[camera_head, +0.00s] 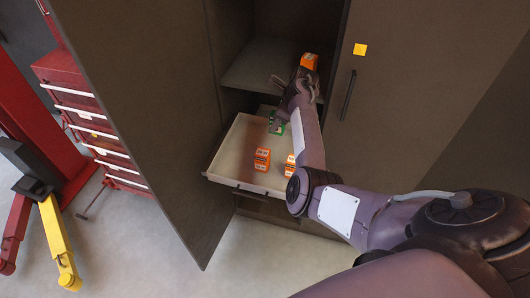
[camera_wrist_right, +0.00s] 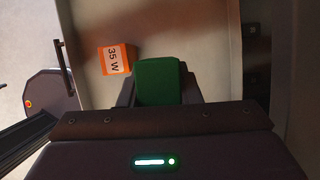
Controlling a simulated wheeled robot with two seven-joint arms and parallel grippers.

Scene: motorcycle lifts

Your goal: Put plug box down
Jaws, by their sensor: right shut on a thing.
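The green plug box (camera_head: 277,126) is held by my right gripper (camera_head: 280,115) at the back of the open drawer (camera_head: 223,151). In the right wrist view the plug box (camera_wrist_right: 158,80) sits between the two dark fingers, which are shut on it. Its top is plain green. I cannot tell whether its underside touches the drawer floor. My left gripper is not in view.
An orange box (camera_head: 262,159) stands in the drawer's front part; another orange box (camera_head: 289,165) is partly behind my arm. One more orange box (camera_head: 309,61) is on the shelf above. The open cabinet door (camera_head: 140,110) stands left of the drawer.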

